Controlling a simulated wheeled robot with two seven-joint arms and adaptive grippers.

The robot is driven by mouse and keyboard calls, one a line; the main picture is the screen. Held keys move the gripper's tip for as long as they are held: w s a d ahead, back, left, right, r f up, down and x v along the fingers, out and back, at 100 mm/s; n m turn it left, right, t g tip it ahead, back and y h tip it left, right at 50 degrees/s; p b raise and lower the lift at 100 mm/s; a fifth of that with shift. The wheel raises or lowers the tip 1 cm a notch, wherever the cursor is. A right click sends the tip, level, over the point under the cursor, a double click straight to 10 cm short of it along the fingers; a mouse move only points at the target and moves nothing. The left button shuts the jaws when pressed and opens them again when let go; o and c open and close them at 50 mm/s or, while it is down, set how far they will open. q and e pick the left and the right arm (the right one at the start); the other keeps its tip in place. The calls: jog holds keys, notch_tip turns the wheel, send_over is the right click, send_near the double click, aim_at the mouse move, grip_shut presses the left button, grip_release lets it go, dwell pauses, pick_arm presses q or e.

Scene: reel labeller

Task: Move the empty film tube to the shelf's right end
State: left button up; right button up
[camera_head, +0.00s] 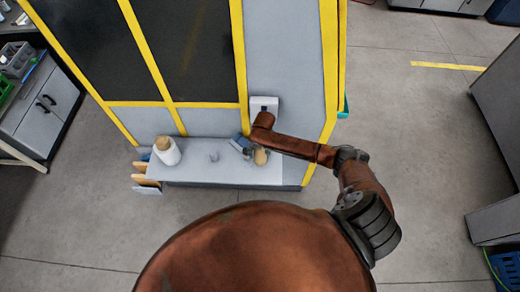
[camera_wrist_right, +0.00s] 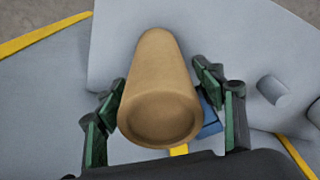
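The film tube (camera_wrist_right: 157,80) is a tan cylinder with its hollow end toward my right wrist camera. In the right wrist view it lies between the two green-padded fingers of my right gripper (camera_wrist_right: 160,85). The left finger looks against its side and the right one very close, so I cannot tell if they grip it. In the head view the tube (camera_head: 261,157) shows at the right part of the shelf (camera_head: 200,174), by my right gripper (camera_head: 256,151). Whether it rests on the shelf is unclear. My left gripper is not in view.
A small blue block (camera_head: 240,143) sits just left of the tube. A short grey peg (camera_head: 214,156) stands mid-shelf, and a white bottle-like container (camera_head: 166,150) at the left end. A white box (camera_head: 264,104) is on the machine behind. The shelf's right end looks clear.

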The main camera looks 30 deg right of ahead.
jog(key=shift+r, duration=0.1)
jog(key=r, duration=0.4)
jog(key=s+r, duration=0.1)
jog(key=r, duration=0.7)
jog(key=shift+s+b, duration=0.2)
jog(key=shift+b, duration=0.15)
